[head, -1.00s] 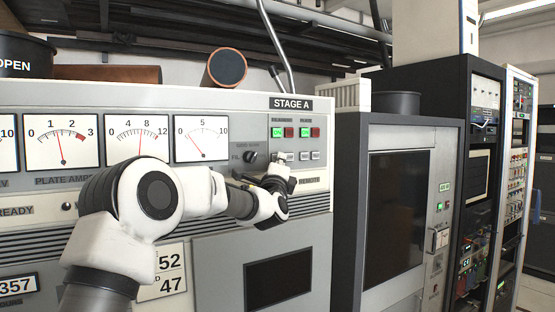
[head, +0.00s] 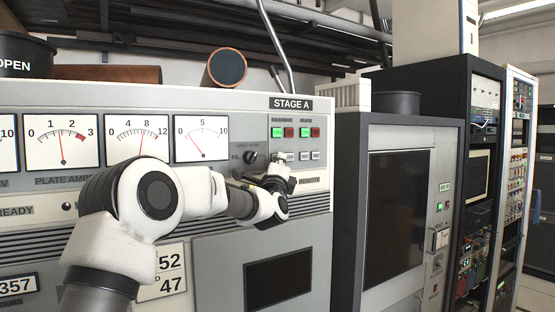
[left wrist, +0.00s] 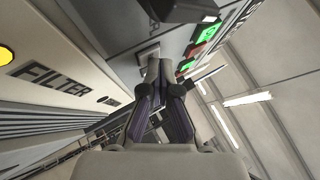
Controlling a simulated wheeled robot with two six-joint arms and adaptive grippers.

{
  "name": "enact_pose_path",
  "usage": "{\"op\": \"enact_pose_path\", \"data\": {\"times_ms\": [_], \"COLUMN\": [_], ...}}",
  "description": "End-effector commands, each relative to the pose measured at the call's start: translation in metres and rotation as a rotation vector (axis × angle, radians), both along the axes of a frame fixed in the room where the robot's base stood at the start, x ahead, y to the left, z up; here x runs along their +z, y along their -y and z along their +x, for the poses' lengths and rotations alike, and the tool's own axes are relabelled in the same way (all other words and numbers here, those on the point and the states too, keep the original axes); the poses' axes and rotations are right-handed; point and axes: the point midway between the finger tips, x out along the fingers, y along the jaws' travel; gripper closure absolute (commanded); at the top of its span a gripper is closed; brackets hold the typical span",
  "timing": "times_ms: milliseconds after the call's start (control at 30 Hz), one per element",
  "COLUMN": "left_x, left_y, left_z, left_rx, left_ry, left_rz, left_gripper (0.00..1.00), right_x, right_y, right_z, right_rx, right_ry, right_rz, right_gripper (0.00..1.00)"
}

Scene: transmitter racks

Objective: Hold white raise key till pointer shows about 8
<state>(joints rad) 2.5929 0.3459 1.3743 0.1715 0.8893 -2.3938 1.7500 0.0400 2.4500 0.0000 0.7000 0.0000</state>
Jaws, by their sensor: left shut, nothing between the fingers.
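The stage panel (head: 230,100) carries several white meters. The middle visible meter (head: 137,139), scaled up to 12, has its red pointer close to 8. Small white keys (head: 304,156) sit in a row below green and red lamps. My left gripper (head: 283,163) is shut and empty, its tips at the left end of this row. In the left wrist view the closed tips (left wrist: 160,68) are at a pale key; contact is unclear. My right gripper is out of view.
Green (head: 277,132) and red (head: 289,132) lamps are above the keys. A black knob (head: 250,157) is just left of my gripper. A grey cabinet (head: 400,200) with a dark window stands to the right, with equipment racks beyond it.

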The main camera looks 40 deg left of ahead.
Motion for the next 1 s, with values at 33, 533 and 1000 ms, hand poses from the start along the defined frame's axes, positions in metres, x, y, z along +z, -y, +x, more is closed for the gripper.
{"op": "enact_pose_path", "data": {"times_ms": [33,533,1000], "left_x": [0.000,-0.001,0.000], "left_y": [0.000,0.002,0.015], "left_z": [0.000,-0.001,-0.006], "left_rx": [0.000,0.000,0.000], "left_ry": [0.000,0.000,0.000], "left_rz": [0.000,0.000,-0.001], "left_gripper": [1.00,1.00,1.00], "right_x": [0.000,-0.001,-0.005], "right_y": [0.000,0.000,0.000], "right_z": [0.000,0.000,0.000], "right_rx": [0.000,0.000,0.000], "right_ry": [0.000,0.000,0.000], "right_rz": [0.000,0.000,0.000], "right_gripper": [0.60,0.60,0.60]}}
